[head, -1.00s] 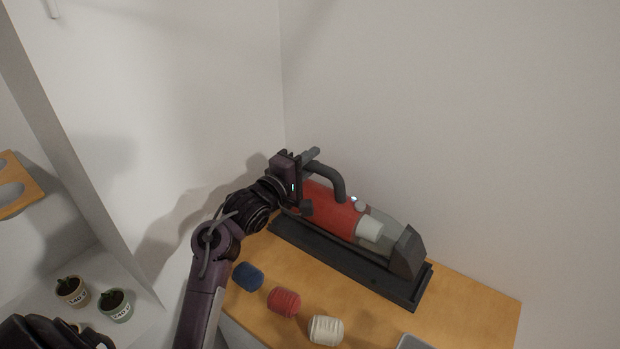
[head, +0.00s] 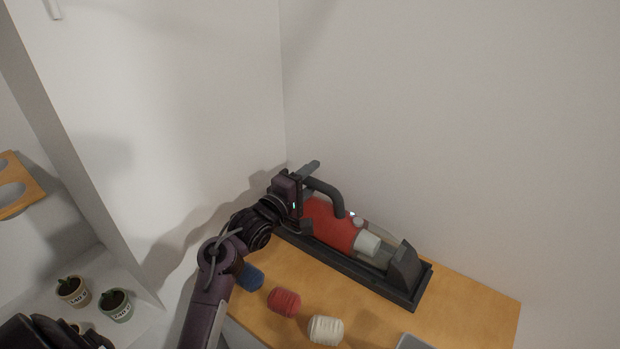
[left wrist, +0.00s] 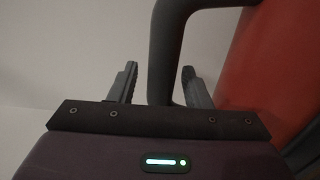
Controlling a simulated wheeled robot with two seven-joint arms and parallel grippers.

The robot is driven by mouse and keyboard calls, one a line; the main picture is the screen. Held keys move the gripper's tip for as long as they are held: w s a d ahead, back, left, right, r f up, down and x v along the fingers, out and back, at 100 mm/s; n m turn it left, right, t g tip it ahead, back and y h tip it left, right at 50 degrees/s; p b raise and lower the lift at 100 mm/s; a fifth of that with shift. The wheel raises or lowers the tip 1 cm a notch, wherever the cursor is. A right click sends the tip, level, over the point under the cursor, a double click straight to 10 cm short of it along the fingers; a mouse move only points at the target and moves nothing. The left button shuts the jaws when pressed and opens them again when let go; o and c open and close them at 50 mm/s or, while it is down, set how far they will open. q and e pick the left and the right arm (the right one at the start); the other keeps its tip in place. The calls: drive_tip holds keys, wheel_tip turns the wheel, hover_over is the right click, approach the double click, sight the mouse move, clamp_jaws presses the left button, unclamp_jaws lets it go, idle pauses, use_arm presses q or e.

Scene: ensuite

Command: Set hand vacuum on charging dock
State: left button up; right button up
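The hand vacuum (head: 330,226) has a red body, a dark grey loop handle and a pale, partly clear front. It lies lengthwise over the long black charging dock (head: 350,268), its front beside the raised block at the dock's right end. I cannot tell if it rests fully on the base. My left gripper (head: 306,190) is at the rear of the handle. In the left wrist view its fingers (left wrist: 160,86) stand on either side of the handle (left wrist: 166,45), and the red body (left wrist: 265,70) is at right. My right gripper is out of view.
The dock stands on a wooden top (head: 460,303) against the wall. Blue (head: 250,277), red (head: 284,302) and cream (head: 325,330) rolls lie in front of it. A grey-edged item (head: 414,343) is at the bottom. Potted plants (head: 116,304) stand on the lower left ledge.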

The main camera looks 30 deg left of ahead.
use_arm(q)
drive_tip(key=shift+s+r, duration=0.1)
drive_tip(key=s+a+b, duration=0.1)
drive_tip(key=s, duration=1)
drive_tip(key=shift+s+a, duration=0.35)
drive_tip(key=shift+a, duration=0.05)
